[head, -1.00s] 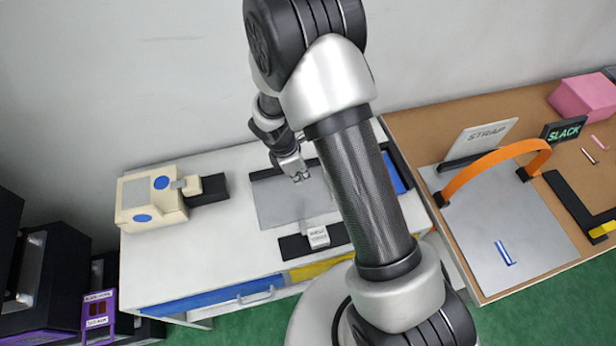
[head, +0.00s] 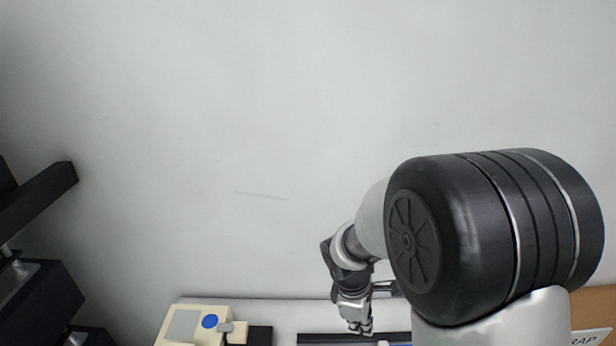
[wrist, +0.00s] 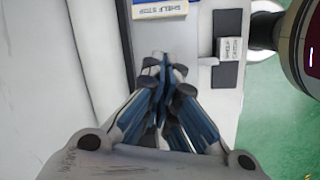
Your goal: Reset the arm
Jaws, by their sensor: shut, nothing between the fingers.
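My gripper (head: 361,328) hangs low in the head view, over the back of the white bench, with its fingers together. In the wrist view my gripper (wrist: 162,62) is shut and empty, its fingertips meeting above the pale bench top. My arm is bent, and its large dark joint fills the lower right of the head view.
A cream fixture (head: 190,325) with a blue button stands left of my gripper. A shelf stop block (wrist: 158,8) and a dark plate (wrist: 228,72) with a white labelled catch show in the wrist view. Dark units (head: 40,300) stand far left. The wall above is bare.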

